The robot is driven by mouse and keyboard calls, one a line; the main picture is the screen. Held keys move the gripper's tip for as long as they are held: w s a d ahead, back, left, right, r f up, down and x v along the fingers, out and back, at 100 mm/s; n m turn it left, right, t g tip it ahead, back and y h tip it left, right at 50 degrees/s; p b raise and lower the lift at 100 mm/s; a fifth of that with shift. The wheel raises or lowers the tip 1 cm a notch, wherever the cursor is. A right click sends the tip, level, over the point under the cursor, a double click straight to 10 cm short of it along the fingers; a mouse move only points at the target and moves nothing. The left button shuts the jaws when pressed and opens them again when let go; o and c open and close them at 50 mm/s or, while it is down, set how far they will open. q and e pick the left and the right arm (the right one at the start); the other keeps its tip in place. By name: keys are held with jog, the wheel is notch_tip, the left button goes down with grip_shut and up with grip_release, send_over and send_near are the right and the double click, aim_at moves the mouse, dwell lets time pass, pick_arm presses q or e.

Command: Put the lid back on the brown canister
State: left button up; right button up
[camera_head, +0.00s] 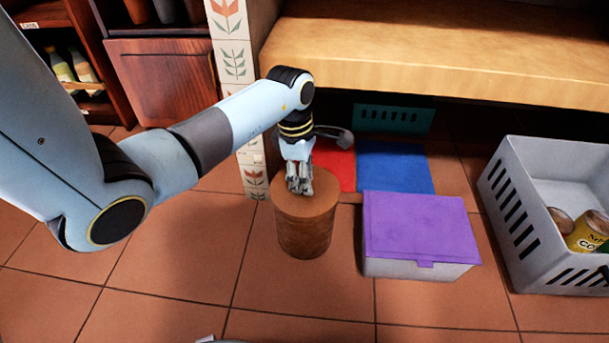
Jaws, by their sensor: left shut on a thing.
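The brown canister (304,238) stands upright on the tiled floor, left of the purple-topped box. Its flat brown lid (308,206) lies across the top and covers the opening. It looks level and lined up with the canister, but I cannot tell whether it is fully seated. My left gripper (299,187) points down at the middle of the lid and is shut on it. The fingers hide the part they grip. My right gripper is not in view.
A white box with a purple lid (420,225) stands just right of the canister. A grey crate (510,210) with cans stands at far right. A tiled post (240,90) and wooden shelf (430,50) are behind. Front floor is mostly clear.

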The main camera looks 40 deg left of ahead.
pick_arm(q)
jog(key=shift+f, duration=0.1)
dwell(0.7)
jog(key=o, duration=1)
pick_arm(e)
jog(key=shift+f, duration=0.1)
pick_arm(q)
jog(key=shift+o, duration=0.4)
jog(key=o, duration=0.4)
jog(key=shift+o, duration=0.2)
jog(key=shift+r+p, duration=2.7)
jog(key=shift+r, duration=0.85)
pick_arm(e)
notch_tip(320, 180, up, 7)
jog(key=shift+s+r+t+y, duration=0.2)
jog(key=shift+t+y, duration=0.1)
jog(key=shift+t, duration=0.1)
